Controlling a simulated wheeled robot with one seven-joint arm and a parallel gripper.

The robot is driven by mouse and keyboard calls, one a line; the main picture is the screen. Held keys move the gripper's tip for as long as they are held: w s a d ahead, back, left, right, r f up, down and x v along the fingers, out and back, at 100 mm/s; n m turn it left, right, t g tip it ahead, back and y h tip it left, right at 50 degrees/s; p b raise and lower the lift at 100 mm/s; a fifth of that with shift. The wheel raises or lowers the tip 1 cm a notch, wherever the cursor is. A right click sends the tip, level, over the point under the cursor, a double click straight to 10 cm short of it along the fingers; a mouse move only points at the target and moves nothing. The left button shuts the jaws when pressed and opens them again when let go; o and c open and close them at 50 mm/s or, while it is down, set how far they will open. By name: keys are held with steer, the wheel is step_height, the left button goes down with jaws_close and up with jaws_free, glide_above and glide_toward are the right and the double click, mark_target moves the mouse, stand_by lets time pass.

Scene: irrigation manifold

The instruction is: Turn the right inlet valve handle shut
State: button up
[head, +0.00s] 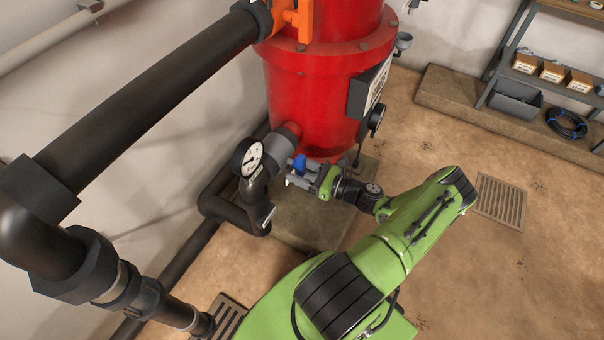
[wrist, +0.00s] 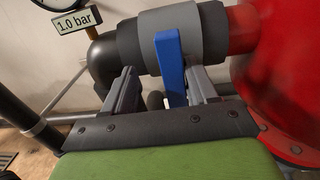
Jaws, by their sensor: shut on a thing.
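A blue valve handle (head: 299,162) sits on the short dark pipe fitting that joins the lower side of the red tank. In the wrist view the blue handle (wrist: 168,66) stands close to upright in the picture, across a grey collar (wrist: 190,32) on the pipe. My gripper (head: 300,175) is at the handle, reaching in from the right. In the wrist view my gripper (wrist: 162,76) has a finger on each side of the handle and is shut on it. The exact contact on the handle's sides is hard to see. No other blue handle shows.
The red tank (head: 318,95) stands right beside my gripper. A round gauge (head: 249,158) and black pipe elbow are just left. A thick black pipe (head: 150,95) crosses the upper left. A "1.0 bar" label (wrist: 76,21) hangs nearby. Open floor (head: 420,140) lies right.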

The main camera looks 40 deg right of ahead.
steer(key=shift+a, duration=0.1)
steer(key=p+v, duration=0.1)
steer(key=v, duration=1.5)
steer(key=shift+s+a+n+y, duration=0.25)
steer(key=shift+s+n+y, duration=0.05)
steer(key=shift+s+y, duration=0.1)
steer(key=shift+r, duration=0.1)
